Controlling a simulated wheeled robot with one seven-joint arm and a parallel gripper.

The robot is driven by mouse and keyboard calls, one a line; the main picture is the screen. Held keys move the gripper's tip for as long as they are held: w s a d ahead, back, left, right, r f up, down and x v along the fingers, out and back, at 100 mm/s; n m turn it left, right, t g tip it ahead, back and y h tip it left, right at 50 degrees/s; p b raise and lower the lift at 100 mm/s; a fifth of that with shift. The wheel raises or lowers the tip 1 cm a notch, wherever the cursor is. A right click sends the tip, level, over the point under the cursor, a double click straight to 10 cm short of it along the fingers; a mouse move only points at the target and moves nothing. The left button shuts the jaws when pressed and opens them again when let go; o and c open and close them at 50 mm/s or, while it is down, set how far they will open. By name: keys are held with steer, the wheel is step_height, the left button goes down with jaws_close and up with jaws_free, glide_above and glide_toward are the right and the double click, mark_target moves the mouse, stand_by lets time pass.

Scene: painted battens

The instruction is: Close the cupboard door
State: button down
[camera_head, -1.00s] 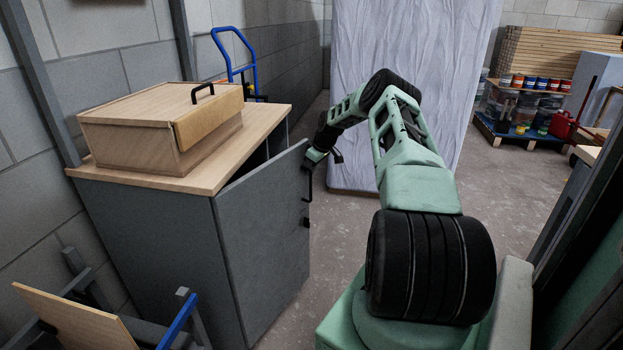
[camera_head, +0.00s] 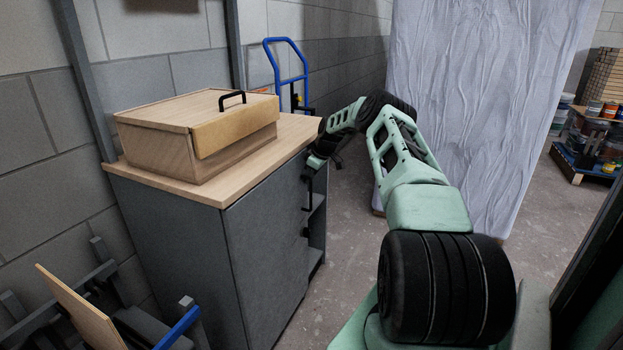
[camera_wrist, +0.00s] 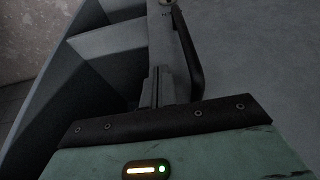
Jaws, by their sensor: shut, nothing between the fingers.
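The grey cupboard (camera_head: 168,245) stands at the left with a wooden top. Its grey door (camera_head: 262,255) lies close to the front, nearly in line with the top's edge; I cannot tell if it is flush. The black door handle (camera_head: 307,195) is near the door's right edge and also shows in the wrist view (camera_wrist: 190,55). Shelves (camera_head: 317,225) are visible past that edge. My gripper (camera_head: 312,168) is at the upper right edge of the door, beside the handle. In the wrist view its fingers (camera_wrist: 157,85) are together and empty; contact with the door is unclear.
A wooden box (camera_head: 190,135) with a black handle sits on the cupboard top. A blue hand truck (camera_head: 287,75) stands behind. A wrapped pale panel (camera_head: 480,100) stands behind my arm. A blue-ended frame with a board (camera_head: 80,305) is at lower left. Floor right of the cupboard is clear.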

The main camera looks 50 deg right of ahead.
steer(key=shift+w+a+r, duration=0.3)
steer(key=shift+w+r, duration=0.05)
steer(key=shift+w, duration=0.25)
steer(key=s+v, duration=0.1)
steer(key=v, duration=1.6)
steer(key=shift+s+d+f+p, duration=0.2)
steer(key=shift+s+d+p, duration=0.05)
steer(key=shift+d+p, duration=0.15)
